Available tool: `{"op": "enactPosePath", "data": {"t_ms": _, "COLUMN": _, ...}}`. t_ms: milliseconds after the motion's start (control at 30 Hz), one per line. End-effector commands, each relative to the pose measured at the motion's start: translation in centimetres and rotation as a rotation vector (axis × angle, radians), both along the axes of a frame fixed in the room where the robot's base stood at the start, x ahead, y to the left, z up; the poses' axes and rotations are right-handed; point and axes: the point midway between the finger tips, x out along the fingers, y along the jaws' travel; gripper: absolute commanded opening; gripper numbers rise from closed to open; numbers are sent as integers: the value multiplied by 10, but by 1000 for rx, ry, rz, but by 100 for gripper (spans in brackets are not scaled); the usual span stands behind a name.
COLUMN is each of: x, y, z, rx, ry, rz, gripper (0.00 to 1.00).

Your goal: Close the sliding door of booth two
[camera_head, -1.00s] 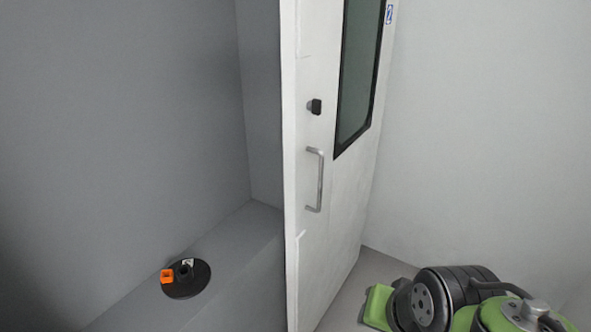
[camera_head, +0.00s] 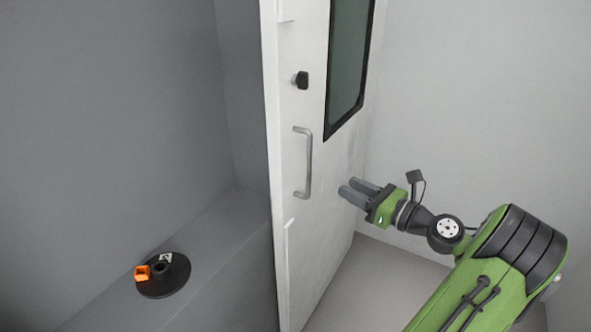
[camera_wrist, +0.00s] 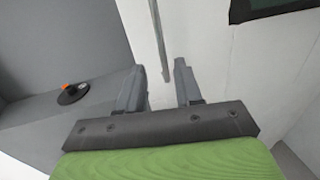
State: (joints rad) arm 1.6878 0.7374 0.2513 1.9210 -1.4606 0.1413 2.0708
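The white sliding door (camera_head: 325,190) stands partly across the booth opening, with a dark window (camera_head: 348,65) in its upper part. Its metal bar handle (camera_head: 304,163) is upright near the door's left edge, below a small black knob (camera_head: 301,80). My gripper (camera_head: 350,190) is to the right of the handle, its two fingers pointing left toward it. In the wrist view the fingers (camera_wrist: 160,85) are apart with nothing between them, and the handle (camera_wrist: 160,40) lies ahead, beyond the fingertips. The number label of the booth is not visible now.
Left of the door is the grey booth interior with a ledge (camera_head: 215,235). A black disc-shaped item with an orange part (camera_head: 162,273) sits on it. A plain pale wall (camera_head: 480,100) stands to the right, with some floor (camera_head: 375,285) below.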

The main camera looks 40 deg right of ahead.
Motion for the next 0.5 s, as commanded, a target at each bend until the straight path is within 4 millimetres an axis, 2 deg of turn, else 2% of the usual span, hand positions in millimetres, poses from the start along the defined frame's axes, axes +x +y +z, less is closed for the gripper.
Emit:
{"op": "enactPosePath", "data": {"t_ms": 33, "x": 14, "y": 4, "z": -3, "rx": -3, "ry": 2, "rz": 9, "gripper": 35}}
{"op": "enactPosePath", "data": {"t_ms": 300, "x": 82, "y": 15, "z": -3, "rx": -5, "ry": 1, "rz": 9, "gripper": 35}}
{"op": "enactPosePath", "data": {"t_ms": 500, "x": 122, "y": 20, "z": -2, "rx": -4, "ry": 2, "rz": 6, "gripper": 35}}
